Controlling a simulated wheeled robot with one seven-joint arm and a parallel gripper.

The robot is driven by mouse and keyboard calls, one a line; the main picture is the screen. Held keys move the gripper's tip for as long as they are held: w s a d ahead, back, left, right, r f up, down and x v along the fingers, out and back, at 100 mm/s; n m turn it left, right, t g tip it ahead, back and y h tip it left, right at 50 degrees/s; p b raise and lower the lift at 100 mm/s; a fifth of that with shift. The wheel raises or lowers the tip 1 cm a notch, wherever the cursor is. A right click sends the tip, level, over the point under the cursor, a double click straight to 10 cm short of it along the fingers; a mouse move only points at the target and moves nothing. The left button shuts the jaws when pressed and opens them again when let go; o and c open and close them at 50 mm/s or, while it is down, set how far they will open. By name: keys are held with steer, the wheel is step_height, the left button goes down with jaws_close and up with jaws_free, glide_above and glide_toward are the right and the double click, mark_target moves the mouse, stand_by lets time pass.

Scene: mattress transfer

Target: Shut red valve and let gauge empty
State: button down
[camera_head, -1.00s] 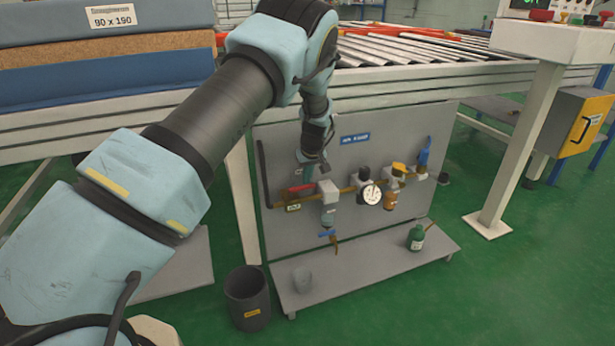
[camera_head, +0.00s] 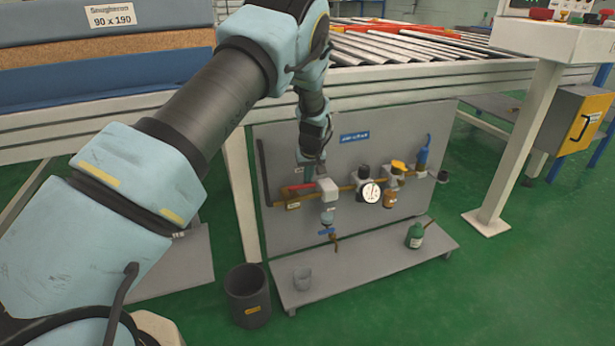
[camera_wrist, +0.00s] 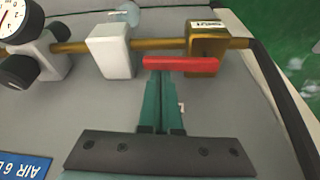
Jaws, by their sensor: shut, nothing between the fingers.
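The red valve handle (camera_head: 301,187) lies roughly along the brass pipe at the left of the grey panel. In the wrist view the red handle (camera_wrist: 180,64) is a bar in front of the brass valve body (camera_wrist: 206,45). My gripper (camera_head: 308,174) is at the handle from above. In the wrist view my gripper's teal fingers (camera_wrist: 161,76) are shut and empty, their tips at the handle's left half; I cannot tell if they touch it. The round white gauge (camera_head: 372,193) is on the pipe further right, partly visible in the wrist view (camera_wrist: 14,18); its reading is too small to tell.
A white block (camera_head: 327,190) sits on the pipe right of the handle, with a blue-handled drain (camera_head: 326,232) below. A dark bin (camera_head: 247,297) stands at left. The roller conveyor (camera_head: 420,48) is above.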

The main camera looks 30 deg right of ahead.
mark_target(309, 184)
steer(key=m, duration=0.1)
steer(key=s+m+p, duration=0.1)
steer(key=m+h+p, duration=0.1)
steer(key=shift+s+a+r+m, duration=0.15)
steer(key=shift+s+a+m, duration=0.15)
steer(key=shift+s, duration=0.1)
steer(key=s+m+p, duration=0.1)
steer(key=m, duration=0.1)
steer(key=s+a+m+g+h+p, duration=0.1)
steer(key=m, duration=0.1)
steer(key=shift+m, duration=0.3)
steer(key=a+m+g+p, duration=0.1)
steer(key=m, duration=0.1)
steer(key=s+a+m+p, duration=0.1)
steer(key=m, duration=0.1)
steer(key=s+a+m+g+p, duration=0.1)
steer(key=m, duration=0.2)
steer(key=shift+a+g+h+p, duration=0.25)
steer(key=shift+g+h+p, duration=0.05)
steer(key=shift+h, duration=0.1)
steer(key=shift+a, duration=0.15)
steer(key=shift+s, duration=0.15)
